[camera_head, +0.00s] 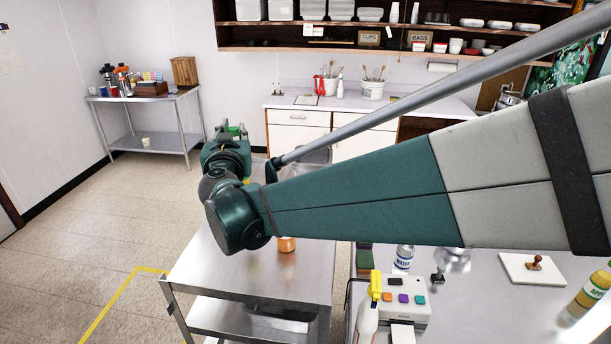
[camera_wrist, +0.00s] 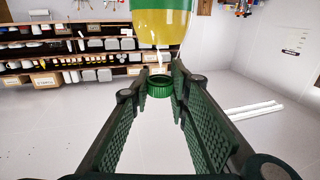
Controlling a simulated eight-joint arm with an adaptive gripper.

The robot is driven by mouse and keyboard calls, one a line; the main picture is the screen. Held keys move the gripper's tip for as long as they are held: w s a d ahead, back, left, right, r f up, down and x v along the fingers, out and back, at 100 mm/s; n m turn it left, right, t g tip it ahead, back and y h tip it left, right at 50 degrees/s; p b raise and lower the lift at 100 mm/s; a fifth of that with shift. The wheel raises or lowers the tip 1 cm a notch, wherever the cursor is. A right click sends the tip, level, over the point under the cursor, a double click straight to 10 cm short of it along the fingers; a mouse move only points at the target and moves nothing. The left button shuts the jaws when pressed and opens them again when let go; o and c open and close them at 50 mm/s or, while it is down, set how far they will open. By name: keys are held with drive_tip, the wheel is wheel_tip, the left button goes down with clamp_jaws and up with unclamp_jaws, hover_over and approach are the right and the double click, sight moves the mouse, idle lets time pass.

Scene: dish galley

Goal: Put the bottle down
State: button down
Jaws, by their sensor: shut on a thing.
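The bottle (camera_wrist: 162,28) shows in the wrist view with a yellow body, a green band and a clear neck. Its green cap (camera_wrist: 160,90) is below the body in that picture. My gripper (camera_wrist: 162,84) is shut on the bottle at the cap end, with the cap between its dark green ribbed fingers. The top of the picture cuts off the rest of the bottle. In the head view my arm hides most of the gripper and the bottle, so the bottle's height above any surface cannot be told.
A steel cart (camera_head: 205,272) stands below my arm, with an orange item (camera_head: 286,244) on it. At right, a steel counter (camera_head: 470,315) holds a water bottle (camera_head: 404,258), a spray bottle (camera_head: 367,325), a printer-like device (camera_head: 408,302) and a yellow bottle (camera_head: 590,294). The cart's front left is clear.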

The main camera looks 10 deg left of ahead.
drive_tip(key=s+a+f+y, duration=0.1)
drive_tip(key=s+a+f, duration=0.2)
drive_tip(key=a+f, duration=0.1)
drive_tip(key=shift+a+f+n+p, duration=0.3)
drive_tip(key=shift+a+f, duration=0.05)
drive_tip(key=shift+f, duration=0.25)
idle(0.3)
idle(0.4)
drive_tip(key=shift+f, duration=3)
drive_tip(key=shift+f, duration=2.15)
drive_tip(key=c, duration=2.2)
unclamp_jaws()
drive_tip(key=shift+o, duration=0.2)
